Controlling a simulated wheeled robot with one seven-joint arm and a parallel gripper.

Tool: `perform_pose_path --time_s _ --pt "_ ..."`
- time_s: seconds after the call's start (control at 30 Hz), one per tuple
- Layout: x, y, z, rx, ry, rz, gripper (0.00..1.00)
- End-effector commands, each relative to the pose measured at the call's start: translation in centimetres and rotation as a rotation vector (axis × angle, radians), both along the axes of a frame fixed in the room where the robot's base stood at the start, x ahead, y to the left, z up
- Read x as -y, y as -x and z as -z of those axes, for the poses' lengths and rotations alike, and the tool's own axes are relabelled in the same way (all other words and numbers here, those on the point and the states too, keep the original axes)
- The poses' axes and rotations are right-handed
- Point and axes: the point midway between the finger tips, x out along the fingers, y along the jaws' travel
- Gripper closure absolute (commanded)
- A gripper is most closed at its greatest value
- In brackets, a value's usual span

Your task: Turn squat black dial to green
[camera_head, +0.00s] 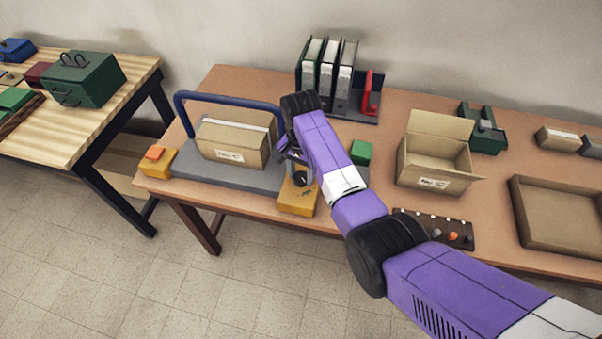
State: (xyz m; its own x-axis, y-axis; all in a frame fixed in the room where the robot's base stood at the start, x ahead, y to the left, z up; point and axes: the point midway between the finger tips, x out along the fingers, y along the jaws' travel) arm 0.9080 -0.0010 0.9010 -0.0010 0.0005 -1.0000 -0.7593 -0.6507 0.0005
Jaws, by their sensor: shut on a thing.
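The squat black dial (300,180) sits on a yellow box (297,203) at the front edge of the brown table. My gripper (298,172) points down over the box and is shut on the dial. My purple arm and the gripper hide much of the dial's top and the back of the box. I cannot make out the dial's pointer or a green mark on it at this size.
Left of my gripper, a closed carton (232,140) lies on a grey plate (262,181) under a blue hoop (226,96). A green block (361,152), an open carton (428,172) and a knob panel (412,217) are to the right. Binders (328,68) stand behind.

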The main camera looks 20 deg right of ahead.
Motion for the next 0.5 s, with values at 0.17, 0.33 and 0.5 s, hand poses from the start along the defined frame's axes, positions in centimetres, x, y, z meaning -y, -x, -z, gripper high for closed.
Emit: perform_pose_path --time_s 0.17,0.33,0.5 --pt "0.04 -0.18 -0.2 0.005 0.001 0.04 0.98" --pt "0.08 -0.19 -0.21 0.006 0.002 0.052 0.98" --pt "0.09 -0.21 -0.22 0.006 0.002 0.052 0.98"
